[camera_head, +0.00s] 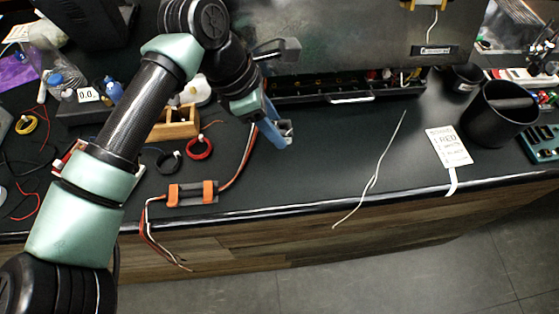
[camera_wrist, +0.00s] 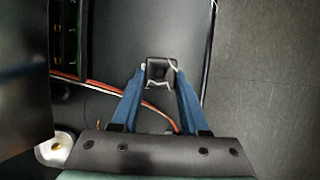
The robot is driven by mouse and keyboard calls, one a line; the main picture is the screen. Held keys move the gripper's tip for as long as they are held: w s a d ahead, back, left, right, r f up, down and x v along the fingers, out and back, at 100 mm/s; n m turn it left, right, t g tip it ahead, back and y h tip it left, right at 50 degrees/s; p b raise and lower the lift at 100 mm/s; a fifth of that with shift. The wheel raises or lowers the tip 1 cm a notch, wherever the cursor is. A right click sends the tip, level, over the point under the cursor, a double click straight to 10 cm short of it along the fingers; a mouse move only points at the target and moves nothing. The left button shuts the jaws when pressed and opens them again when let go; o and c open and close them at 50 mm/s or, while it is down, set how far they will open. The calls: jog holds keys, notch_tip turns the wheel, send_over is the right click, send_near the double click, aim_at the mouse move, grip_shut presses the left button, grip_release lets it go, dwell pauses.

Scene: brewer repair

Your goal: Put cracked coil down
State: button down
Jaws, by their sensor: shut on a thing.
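My gripper (camera_head: 284,131) reaches down over the dark bench, right of the orange-ended part. In the wrist view its blue fingers (camera_wrist: 161,76) are shut on a small dark block with a bent light wire, which I take to be the cracked coil (camera_wrist: 160,66). No crack can be made out. In the head view the fingers mostly hide the coil. I cannot tell whether it touches the bench (camera_head: 310,165).
An orange-and-black part (camera_head: 190,193) with wires lies near the front edge. Red (camera_head: 199,148) and black wire rings lie behind it. A white cable (camera_head: 372,183), a note card (camera_head: 448,146) and a black bin (camera_head: 500,113) are right. Bare bench lies between gripper and cable.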

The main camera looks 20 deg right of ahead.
aim_at(282, 163)
notch_tip(282, 163, down, 9)
jog(key=shift+f+p, duration=0.1)
jog(key=shift+p, duration=0.55)
jog(key=shift+f, duration=0.15)
jog(key=shift+c, duration=2.1)
grip_release()
jog(key=shift+r, duration=0.35)
jog(key=b+v, duration=0.2)
jog(key=v, duration=1)
